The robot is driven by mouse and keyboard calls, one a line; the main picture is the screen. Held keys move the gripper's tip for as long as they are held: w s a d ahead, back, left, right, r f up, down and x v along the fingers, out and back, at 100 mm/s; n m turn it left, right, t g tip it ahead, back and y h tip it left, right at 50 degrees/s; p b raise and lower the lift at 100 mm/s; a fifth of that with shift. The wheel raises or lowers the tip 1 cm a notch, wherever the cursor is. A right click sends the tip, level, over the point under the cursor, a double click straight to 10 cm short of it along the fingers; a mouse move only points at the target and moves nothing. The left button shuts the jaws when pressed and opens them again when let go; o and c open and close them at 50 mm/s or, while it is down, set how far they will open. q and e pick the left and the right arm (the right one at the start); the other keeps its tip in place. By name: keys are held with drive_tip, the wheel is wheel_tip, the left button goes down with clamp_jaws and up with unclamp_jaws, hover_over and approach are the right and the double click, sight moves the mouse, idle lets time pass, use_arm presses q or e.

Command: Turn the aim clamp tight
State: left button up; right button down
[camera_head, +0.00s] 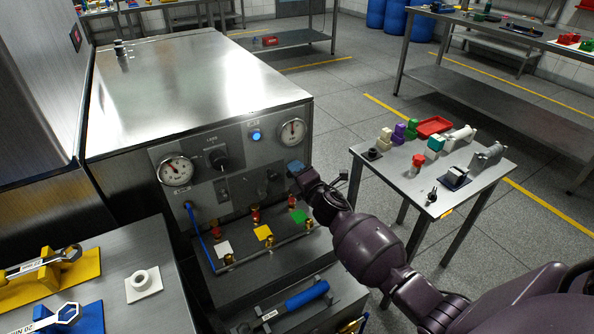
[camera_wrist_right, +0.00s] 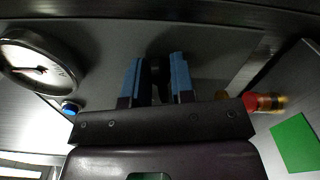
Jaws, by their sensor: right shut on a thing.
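My right gripper (camera_head: 294,168) reaches the right part of the steel machine's front panel (camera_head: 233,190), below the right gauge. In the right wrist view its two blue fingers (camera_wrist_right: 155,72) are closed around a dark knob-like part (camera_wrist_right: 156,82), which I take for the aim clamp. The fingers and shadow hide most of its shape. In the head view a small dark part (camera_head: 272,176) shows on the panel just left of the fingertips. My left gripper is in neither view.
Around the gripper are the right gauge (camera_head: 292,132), a blue lit button (camera_head: 256,136), a black dial (camera_head: 218,158) and red-handled valves (camera_head: 255,215) over coloured plates. A side table (camera_head: 400,180) with small parts stands right. A bench with wrenches (camera_head: 45,262) is at left.

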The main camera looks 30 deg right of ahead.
drive_tip(key=shift+m, duration=1.3)
drive_tip(key=shift+f, duration=0.1)
drive_tip(key=c, duration=1.2)
unclamp_jaws()
drive_tip(key=shift+c, duration=0.2)
drive_tip(key=s+p, duration=0.2)
drive_tip(key=s, duration=0.9)
drive_tip(key=shift+a, duration=0.3)
